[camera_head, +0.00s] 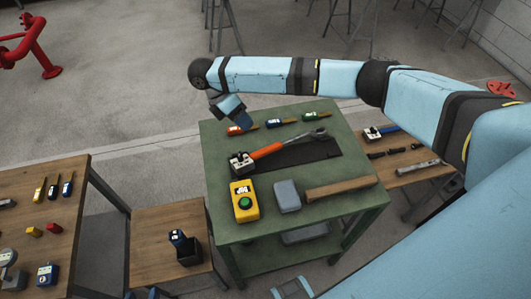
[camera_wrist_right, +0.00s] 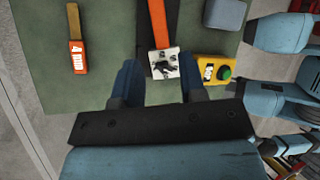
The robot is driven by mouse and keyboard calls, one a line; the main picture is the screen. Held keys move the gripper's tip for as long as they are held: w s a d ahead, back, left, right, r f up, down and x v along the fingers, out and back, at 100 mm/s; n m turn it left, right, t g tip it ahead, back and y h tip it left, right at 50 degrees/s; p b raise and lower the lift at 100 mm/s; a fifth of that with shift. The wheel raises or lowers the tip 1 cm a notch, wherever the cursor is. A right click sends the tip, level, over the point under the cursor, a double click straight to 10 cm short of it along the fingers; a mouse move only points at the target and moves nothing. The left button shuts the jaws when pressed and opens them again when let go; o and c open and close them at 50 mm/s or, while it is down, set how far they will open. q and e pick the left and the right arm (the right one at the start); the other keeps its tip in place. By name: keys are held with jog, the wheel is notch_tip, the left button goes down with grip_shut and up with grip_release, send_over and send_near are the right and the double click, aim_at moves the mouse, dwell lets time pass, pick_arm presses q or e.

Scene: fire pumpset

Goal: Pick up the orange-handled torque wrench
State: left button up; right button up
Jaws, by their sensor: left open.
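The torque wrench (camera_head: 268,151) lies on a dark mat on the green table, its orange handle to the left and ratchet head to the right. A pale block (camera_head: 241,162) sits at its handle end. In the right wrist view the orange handle (camera_wrist_right: 158,22) and block (camera_wrist_right: 163,64) lie ahead, between my right gripper's fingers. My right gripper (camera_head: 238,118) is above the table's left side; its fingers are apart in the wrist view (camera_wrist_right: 160,85), with nothing visibly held. My left gripper (camera_head: 142,294) shows only dark blue fingertips at the bottom edge, apart.
Wooden tables (camera_head: 60,173) with tools stand left and right. My right arm crosses above the back.

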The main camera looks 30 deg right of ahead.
jog(key=b, duration=0.2)
send_near(265, 149)
jog(key=x, duration=0.5)
jog(key=shift+d, duration=0.1)
jog(key=x, duration=0.5)
jog(key=shift+f, duration=0.1)
grip_shut()
